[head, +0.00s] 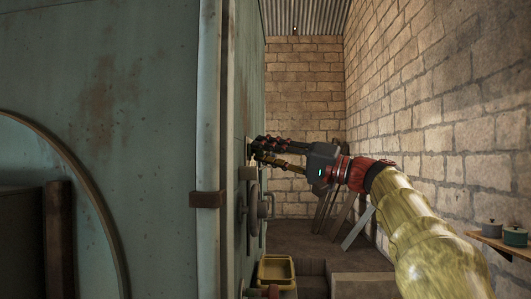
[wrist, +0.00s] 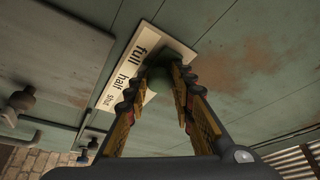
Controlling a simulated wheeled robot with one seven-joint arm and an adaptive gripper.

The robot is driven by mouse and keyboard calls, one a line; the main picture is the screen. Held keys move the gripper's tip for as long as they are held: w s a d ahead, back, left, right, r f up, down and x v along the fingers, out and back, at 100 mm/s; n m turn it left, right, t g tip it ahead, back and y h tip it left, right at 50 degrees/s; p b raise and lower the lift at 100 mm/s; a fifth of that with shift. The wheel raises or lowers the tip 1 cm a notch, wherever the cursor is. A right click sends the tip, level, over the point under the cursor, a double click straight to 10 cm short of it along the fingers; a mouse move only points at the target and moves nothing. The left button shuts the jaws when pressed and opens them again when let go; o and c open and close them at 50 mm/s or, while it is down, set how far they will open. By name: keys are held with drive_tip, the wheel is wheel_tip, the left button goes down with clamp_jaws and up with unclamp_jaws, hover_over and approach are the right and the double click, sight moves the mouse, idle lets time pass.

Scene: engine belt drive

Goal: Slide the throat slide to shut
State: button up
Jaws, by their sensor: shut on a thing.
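The throat slide's rounded green knob (wrist: 157,84) shows between my fingers in the wrist view, partly hidden by them. My gripper (wrist: 162,76) is shut on it. A pale plate (wrist: 128,62) marked "full", "half" and "shut" lies on the green panel beside the knob. The knob is nearer the "full" and "half" words than "shut", but the exact setting is hard to tell. In the head view my gripper (head: 257,151) reaches to the side face of the green housing; the knob is hidden there.
Below my gripper, a round wheel-like fitting with a handle (head: 265,206) sticks out from the housing. A yellow tray (head: 277,272) stands lower down. A brick wall (head: 435,110) rises on the right. Grey handles (wrist: 18,105) project from the panel in the wrist view.

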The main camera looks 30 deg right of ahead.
clamp_jaws()
drive_tip(key=w+d+p, duration=0.3)
drive_tip(key=w+d, duration=0.4)
drive_tip(key=w, duration=0.3)
drive_tip(key=shift+o, duration=2.3)
unclamp_jaws()
drive_tip(key=shift+w, duration=0.1)
drive_tip(key=o, duration=0.4)
drive_tip(key=shift+w+d, duration=0.1)
drive_tip(key=shift+w, duration=0.05)
drive_tip(key=shift+o, duration=0.3)
